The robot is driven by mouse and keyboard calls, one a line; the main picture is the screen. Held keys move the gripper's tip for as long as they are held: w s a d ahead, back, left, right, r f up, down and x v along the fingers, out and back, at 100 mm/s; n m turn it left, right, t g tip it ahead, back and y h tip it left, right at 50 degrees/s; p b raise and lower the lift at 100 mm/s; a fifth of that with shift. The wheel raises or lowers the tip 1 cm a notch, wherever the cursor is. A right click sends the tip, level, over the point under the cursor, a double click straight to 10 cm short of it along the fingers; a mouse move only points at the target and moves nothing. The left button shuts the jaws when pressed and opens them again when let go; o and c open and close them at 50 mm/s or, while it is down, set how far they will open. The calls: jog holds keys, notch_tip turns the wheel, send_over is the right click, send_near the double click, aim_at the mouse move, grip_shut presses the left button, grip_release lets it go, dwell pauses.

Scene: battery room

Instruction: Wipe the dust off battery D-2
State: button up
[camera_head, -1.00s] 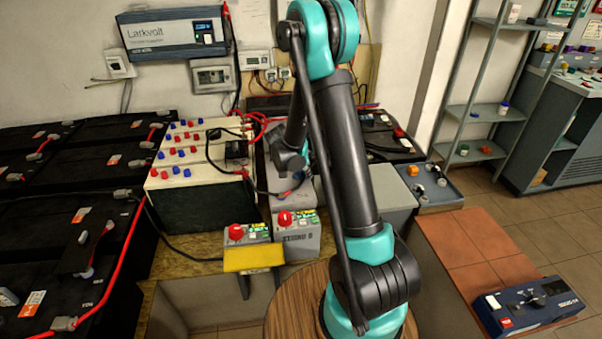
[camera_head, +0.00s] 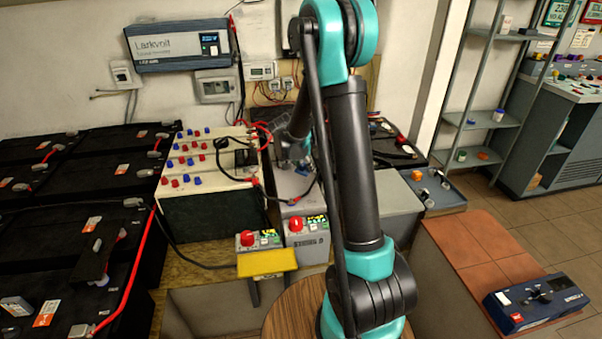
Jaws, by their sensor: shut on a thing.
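Several black batteries (camera_head: 105,175) with orange and white labels stand at the left. Their markings are too small to read, so I cannot tell which is D-2. No dust is plain on them at this size. My gripper (camera_head: 291,152) is at the back of the bench, right of the cream-topped battery block (camera_head: 212,212), above a grey unit with a red knob (camera_head: 307,238). It is small and partly hidden by my own arm. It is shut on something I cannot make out. I see no cloth clearly.
Red and black cables cross near my gripper. A wall inverter (camera_head: 180,46) hangs behind. A grey box (camera_head: 397,204) and a blue tray (camera_head: 446,199) are at the right. Red tiles (camera_head: 480,255) have free room beside a blue meter (camera_head: 537,302).

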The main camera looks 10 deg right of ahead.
jog(key=shift+r, duration=0.95)
